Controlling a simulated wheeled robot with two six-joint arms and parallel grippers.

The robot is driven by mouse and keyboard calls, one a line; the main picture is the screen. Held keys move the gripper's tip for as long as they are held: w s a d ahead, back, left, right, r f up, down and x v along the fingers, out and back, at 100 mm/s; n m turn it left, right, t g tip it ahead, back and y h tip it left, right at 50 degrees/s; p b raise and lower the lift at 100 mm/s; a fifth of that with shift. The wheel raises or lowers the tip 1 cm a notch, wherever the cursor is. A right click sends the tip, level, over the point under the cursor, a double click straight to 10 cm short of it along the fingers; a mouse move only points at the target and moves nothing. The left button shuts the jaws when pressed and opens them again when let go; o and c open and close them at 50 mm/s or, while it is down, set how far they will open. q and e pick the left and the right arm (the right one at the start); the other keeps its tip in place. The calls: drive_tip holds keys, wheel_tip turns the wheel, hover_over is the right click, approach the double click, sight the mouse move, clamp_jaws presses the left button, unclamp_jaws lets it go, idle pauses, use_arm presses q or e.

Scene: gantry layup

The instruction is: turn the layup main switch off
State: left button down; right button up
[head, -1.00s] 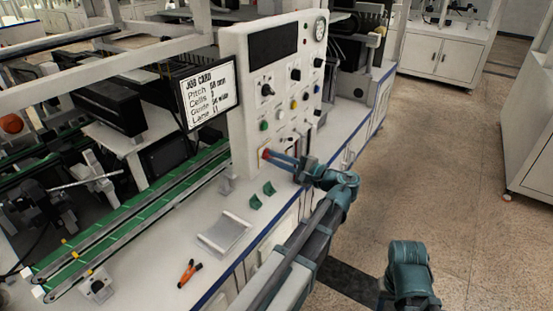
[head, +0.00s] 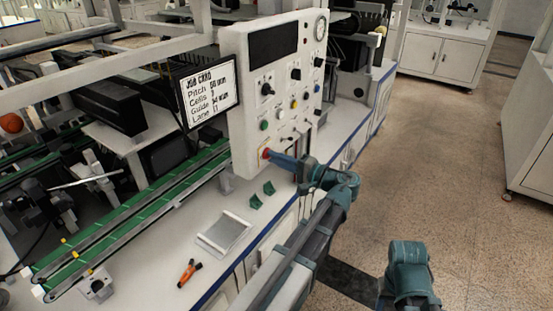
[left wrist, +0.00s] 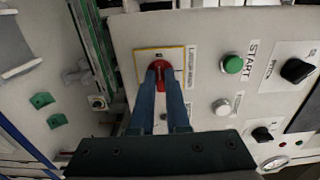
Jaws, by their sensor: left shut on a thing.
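The main switch is a red rotary knob (left wrist: 159,72) on a yellow-bordered plate at the lower corner of the white control panel (head: 240,100). The knob also shows in the head view (head: 265,153). My left gripper (left wrist: 163,75) has its two blue fingers closed about the red knob, and their tips cover part of it. In the head view the left gripper (head: 271,156) reaches the panel from the right. The right arm's teal end (head: 408,265) is at the bottom right, but its fingers are not in view.
A green START button (left wrist: 232,64), a white button (left wrist: 221,106) and black knobs (left wrist: 297,70) sit near the switch. Green brackets (head: 256,201), a metal tray (head: 224,235) and an orange-handled tool (head: 189,271) lie on the bench. Floor at right is clear.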

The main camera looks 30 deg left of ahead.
use_arm(q)
drive_tip(key=c, duration=0.9)
unclamp_jaws()
drive_tip(key=s+d, duration=0.1)
drive_tip(key=d, duration=1.3)
drive_tip(key=shift+s+a, duration=0.1)
drive_tip(key=s+f+g+h, duration=0.1)
drive_tip(key=s+f+h, duration=0.4)
drive_tip(key=f, duration=0.5)
drive_tip(key=s+f+h, duration=0.3)
drive_tip(key=f+h, duration=0.5)
drive_tip(key=f, duration=0.2)
drive_tip(key=s+d+r+m+h+p, duration=0.1)
drive_tip(key=s+d+h+p, duration=0.1)
drive_tip(key=d, duration=0.6)
drive_tip(key=s+d+r+m+h+p, duration=0.1)
drive_tip(key=s+d+r+m+p, duration=0.1)
drive_tip(key=s+d, duration=0.3)
drive_tip(key=d+p, duration=0.1)
drive_tip(key=d, duration=0.2)
drive_tip(key=shift+s+r+g+h, duration=0.15)
drive_tip(key=shift+r+g+h, duration=0.15)
drive_tip(key=shift+g+h, duration=0.1)
